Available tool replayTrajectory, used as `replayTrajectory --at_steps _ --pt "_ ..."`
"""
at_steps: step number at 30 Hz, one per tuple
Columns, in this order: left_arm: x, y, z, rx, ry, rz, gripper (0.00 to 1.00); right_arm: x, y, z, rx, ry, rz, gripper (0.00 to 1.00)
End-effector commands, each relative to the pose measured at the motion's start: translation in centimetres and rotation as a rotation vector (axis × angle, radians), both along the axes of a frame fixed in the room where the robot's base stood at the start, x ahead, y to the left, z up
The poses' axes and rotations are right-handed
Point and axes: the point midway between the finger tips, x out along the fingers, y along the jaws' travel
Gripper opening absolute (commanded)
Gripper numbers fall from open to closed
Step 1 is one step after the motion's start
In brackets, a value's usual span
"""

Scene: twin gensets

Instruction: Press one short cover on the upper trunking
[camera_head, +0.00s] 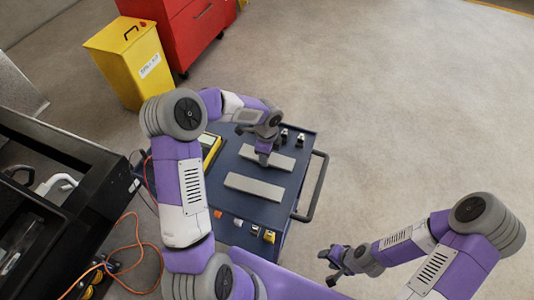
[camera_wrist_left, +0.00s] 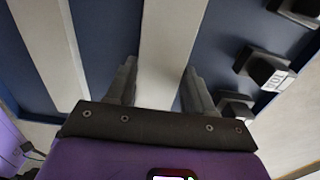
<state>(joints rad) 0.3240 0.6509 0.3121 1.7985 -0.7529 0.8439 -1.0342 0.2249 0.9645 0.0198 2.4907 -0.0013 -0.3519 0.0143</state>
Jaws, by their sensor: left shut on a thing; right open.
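Two flat light-grey covers lie on the dark blue top of a cart (camera_head: 228,210). My left gripper (camera_head: 263,160) reaches down onto the far cover (camera_head: 284,163). In the left wrist view, the left gripper's fingers (camera_wrist_left: 160,68) stand on both long sides of this cover (camera_wrist_left: 170,35), shut on it; it appears still at the cart top. The near cover (camera_head: 255,187) lies free, and it also shows at the left of the wrist view (camera_wrist_left: 48,45). My right gripper (camera_head: 335,262) is open and empty over the floor, right of the cart. I cannot make out the upper trunking.
Small dark blocks (camera_head: 292,137) stand at the cart's far edge, and several small coloured parts (camera_head: 253,231) at its near edge. A black-framed machine (camera_head: 85,200) with orange cable (camera_head: 120,250) is at left. A yellow bin (camera_head: 130,60) and red cabinet (camera_head: 190,25) stand behind. Floor at right is clear.

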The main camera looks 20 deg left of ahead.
Motion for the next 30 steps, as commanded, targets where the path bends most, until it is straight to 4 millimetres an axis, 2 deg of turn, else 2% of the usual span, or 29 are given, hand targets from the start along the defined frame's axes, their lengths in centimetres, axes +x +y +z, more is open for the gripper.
replayTrajectory --at_steps 15,23,30 --pt "0.0 0.0 2.3 0.0 -0.001 0.0 0.06 0.0 0.0 2.1 0.0 0.0 0.0 0.46" --pt "0.0 0.0 2.9 0.0 -0.001 0.0 0.06 0.0 0.0 2.5 0.0 0.0 0.0 0.46" --pt "0.0 0.0 5.0 0.0 -0.001 0.0 0.06 0.0 0.0 4.3 0.0 0.0 0.0 0.46"
